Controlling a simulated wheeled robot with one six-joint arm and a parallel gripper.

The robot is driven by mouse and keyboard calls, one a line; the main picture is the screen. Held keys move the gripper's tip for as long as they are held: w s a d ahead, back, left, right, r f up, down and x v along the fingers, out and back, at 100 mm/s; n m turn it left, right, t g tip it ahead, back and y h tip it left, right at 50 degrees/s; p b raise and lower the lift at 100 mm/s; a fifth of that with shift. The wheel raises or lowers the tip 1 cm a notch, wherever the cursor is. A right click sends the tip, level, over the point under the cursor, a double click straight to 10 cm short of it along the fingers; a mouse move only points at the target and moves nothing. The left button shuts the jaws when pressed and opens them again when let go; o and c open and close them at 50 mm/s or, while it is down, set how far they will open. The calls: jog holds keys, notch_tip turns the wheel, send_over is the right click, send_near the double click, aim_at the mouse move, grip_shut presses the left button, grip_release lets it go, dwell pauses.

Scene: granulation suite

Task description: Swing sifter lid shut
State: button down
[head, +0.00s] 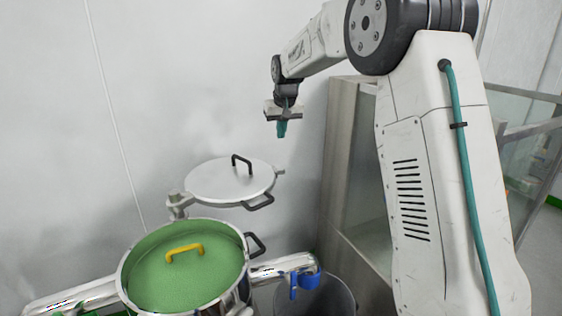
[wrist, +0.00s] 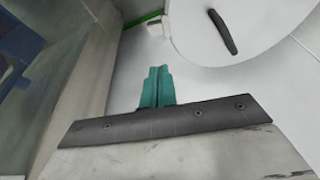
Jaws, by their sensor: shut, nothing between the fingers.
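The sifter lid (head: 215,182) is a round metal disc with a black handle on top and another at its rim. It is swung aside on a hinge (head: 178,203) behind the sifter, level and above its rim. The sifter (head: 124,272) is an open steel drum with a green interior and a yellow handle inside. My gripper (head: 281,129), with teal fingers, is shut and empty, above and to the right of the lid, apart from it. In the wrist view, the fingers (wrist: 157,85) are together and the lid (wrist: 240,22) shows at upper right with its black handle.
A steel-framed glass cabinet (head: 345,150) stands right of the lid. A metal pipe with a blue valve handle (head: 293,285) leaves the sifter's right side above a dark bin (head: 325,300). A pale wall (head: 150,100) is close behind.

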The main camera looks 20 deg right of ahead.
jog(key=d+x, duration=0.1)
jog(key=x, duration=1.2)
jog(key=shift+f, duration=0.25)
jog(key=shift+d, duration=0.1)
